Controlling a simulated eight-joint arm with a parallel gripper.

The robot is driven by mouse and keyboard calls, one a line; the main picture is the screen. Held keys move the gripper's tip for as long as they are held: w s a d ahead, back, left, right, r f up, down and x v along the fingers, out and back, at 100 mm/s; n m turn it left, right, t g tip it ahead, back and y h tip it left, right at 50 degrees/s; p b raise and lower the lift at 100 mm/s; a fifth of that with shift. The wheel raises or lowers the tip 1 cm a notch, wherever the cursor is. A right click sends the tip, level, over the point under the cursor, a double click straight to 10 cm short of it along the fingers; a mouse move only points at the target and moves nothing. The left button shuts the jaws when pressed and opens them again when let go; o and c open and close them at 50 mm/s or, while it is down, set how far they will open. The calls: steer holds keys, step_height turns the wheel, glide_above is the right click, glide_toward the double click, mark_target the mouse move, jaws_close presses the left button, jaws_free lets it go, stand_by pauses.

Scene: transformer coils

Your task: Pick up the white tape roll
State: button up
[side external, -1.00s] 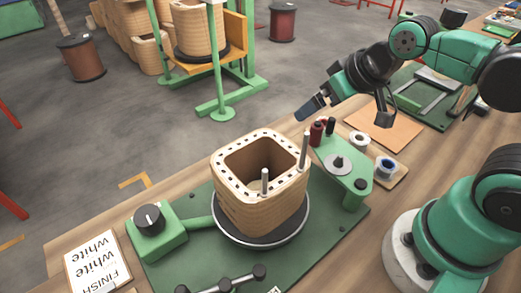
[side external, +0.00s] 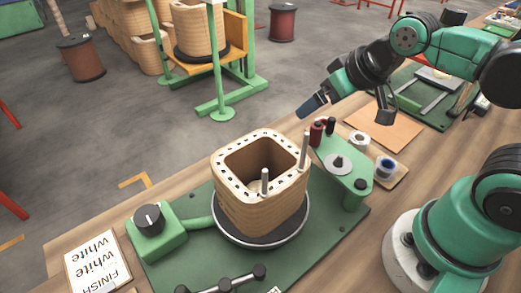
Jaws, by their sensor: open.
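The white tape roll (side external: 359,141) sits at the far end of a small wooden tray (side external: 398,178), to the right of the green spool bracket. A second roll with a blue core (side external: 385,168) sits nearer on the same tray. My gripper (side external: 347,110) is open and empty. It hangs in the air above and behind the white tape roll, apart from it. One dark finger points left and another points down to the right.
A square wooden coil former (side external: 262,215) with upright pins stands on a turntable over a green mat (side external: 190,265). The green spool bracket (side external: 345,175) stands between former and tray. A card reading "white white FINISH" (side external: 97,262) lies front left. A flat brown sheet (side external: 385,128) lies behind the rolls.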

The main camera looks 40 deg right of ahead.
step_height(320, 180, up, 5)
steer(key=d, duration=0.1)
steer(key=m+g, duration=0.5)
steer(key=g, duration=0.2)
glide_above(360, 136)
steer(key=f, duration=0.7)
steer(key=a+f, duration=0.1)
steer(key=f, duration=0.3)
steer(key=shift+s+f, duration=0.15)
steer(key=shift+f, duration=3.35)
steer(key=c, duration=1.3)
steer(key=shift+r, duration=0.1)
step_height(360, 136, up, 20)
steer(key=shift+f, duration=0.1)
